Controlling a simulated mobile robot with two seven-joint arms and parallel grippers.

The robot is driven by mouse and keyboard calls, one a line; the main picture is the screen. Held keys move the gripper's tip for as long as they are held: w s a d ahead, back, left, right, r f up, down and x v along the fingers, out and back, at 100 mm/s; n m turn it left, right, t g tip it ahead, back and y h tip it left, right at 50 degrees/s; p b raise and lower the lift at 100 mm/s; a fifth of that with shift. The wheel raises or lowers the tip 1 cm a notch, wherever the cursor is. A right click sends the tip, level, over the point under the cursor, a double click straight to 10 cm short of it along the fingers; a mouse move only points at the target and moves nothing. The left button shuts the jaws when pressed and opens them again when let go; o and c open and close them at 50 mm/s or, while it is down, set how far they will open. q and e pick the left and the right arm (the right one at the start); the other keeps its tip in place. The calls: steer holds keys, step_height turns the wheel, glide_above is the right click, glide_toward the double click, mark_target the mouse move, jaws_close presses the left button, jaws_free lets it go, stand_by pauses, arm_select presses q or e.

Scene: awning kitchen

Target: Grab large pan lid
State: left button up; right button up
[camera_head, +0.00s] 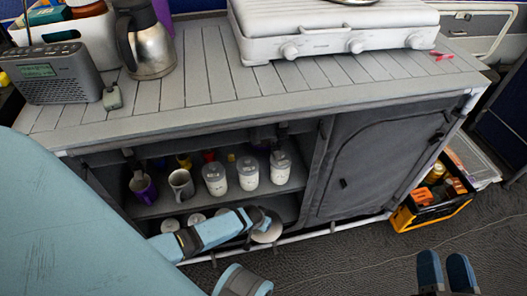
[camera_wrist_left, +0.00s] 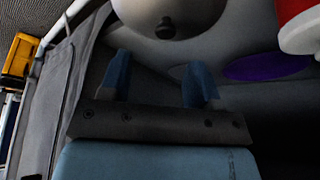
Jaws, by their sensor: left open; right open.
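A pale round lid (camera_wrist_left: 170,10) with a dark knob (camera_wrist_left: 165,29) shows at the top of the left wrist view, cut off by the frame edge. My left gripper (camera_wrist_left: 159,68) is open, its two blue fingers spread on either side just short of the knob, with nothing between them. In the head view my left gripper (camera_head: 263,217) reaches into the cabinet's lower shelf, beside a pale round piece (camera_head: 268,231) that looks like the lid, partly hidden by the gripper. My right gripper (camera_head: 446,273) is open and empty above the floor at the lower right.
Mugs and several white lidded jars (camera_head: 248,173) stand on the upper shelf. A closed grey fabric door (camera_head: 375,165) is right of the opening. A yellow-black crate (camera_head: 433,205) stands on the floor at right. A purple item (camera_wrist_left: 268,67) lies near the lid.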

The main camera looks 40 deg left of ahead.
arm_select(q)
steer(key=shift+w+f+b, duration=0.15)
steer(key=shift+f+b, duration=0.2)
steer(key=shift+f, duration=0.1)
steer(key=b+x, duration=0.2)
steer(key=x, duration=0.1)
steer(key=b+x, duration=0.2)
steer(key=shift+w+a, duration=0.15)
steer(key=shift+a, duration=0.25)
steer(key=shift+w+f+b, duration=0.2)
steer(key=shift+f+b, duration=0.2)
steer(key=shift+f, duration=0.05)
steer(key=shift+w+f, duration=0.15)
steer(key=shift+f, duration=0.05)
steer(key=c, duration=1)
steer(key=shift+c, duration=0.2)
arm_select(e)
step_height(320, 180, down, 6)
steer(key=n+g, duration=0.1)
steer(key=shift+g, duration=0.4)
arm_select(q)
steer(key=shift+r, duration=0.15)
arm_select(e)
steer(key=shift+w+a, duration=0.1)
